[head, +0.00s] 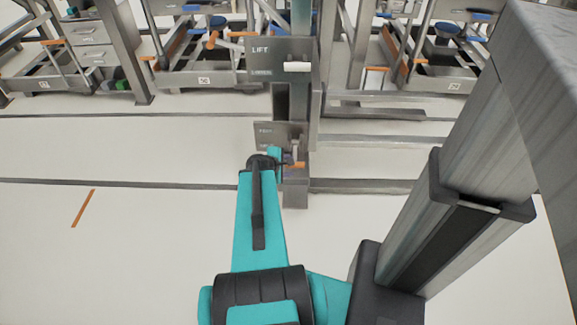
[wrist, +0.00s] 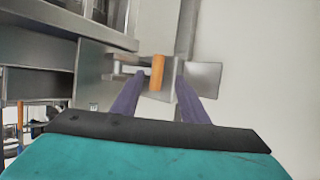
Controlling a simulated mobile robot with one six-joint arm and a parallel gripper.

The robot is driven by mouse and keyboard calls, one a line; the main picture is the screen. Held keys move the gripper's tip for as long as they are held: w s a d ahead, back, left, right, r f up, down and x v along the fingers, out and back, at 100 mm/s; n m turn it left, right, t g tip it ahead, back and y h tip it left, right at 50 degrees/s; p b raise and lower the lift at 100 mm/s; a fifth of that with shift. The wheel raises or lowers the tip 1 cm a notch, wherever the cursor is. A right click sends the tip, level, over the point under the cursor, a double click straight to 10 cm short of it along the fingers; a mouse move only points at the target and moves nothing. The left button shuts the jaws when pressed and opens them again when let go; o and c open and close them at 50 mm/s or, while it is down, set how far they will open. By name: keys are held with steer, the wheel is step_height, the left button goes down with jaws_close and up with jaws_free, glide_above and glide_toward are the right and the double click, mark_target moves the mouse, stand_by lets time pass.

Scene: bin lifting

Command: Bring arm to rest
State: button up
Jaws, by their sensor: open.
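My teal arm (head: 258,215) reaches forward to a grey metal post with control panels. My gripper (wrist: 160,80) is open; its two dark purple fingers point at the post in the wrist view. An orange handle (wrist: 157,72) shows between the fingertips, with a gap to each side. I cannot tell whether it lies between the fingers or just beyond them. In the head view the gripper is mostly hidden behind the arm's end, near the lower panel (head: 268,130).
An upper panel marked LIFT (head: 262,50) carries a white handle (head: 297,66). Metal rails (head: 375,140) run along the floor beside the post. Several workstations with bins stand at the back.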

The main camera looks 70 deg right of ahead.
stand_by(0.4)
steer(key=w+a+r+n+t+y+p, duration=0.1)
steer(key=w+a+n+t+p, duration=0.3)
steer(key=w+a, duration=0.65)
steer(key=w+a+r+n+g+p, duration=0.1)
steer(key=w+a+r+p, duration=0.1)
steer(key=w+a+p, duration=0.8)
steer(key=w+a+f+g+y+p, duration=0.1)
steer(key=a+y+p, duration=0.45)
steer(key=a, duration=2.05)
steer(key=s+a+m+g+y+p, duration=0.2)
steer(key=s+a+m+g, duration=0.3)
steer(key=s+a, duration=0.7)
steer(key=shift+a+r+m+p, duration=0.45)
steer(key=shift+a+m+p, duration=0.35)
steer(key=shift+a, duration=0.05)
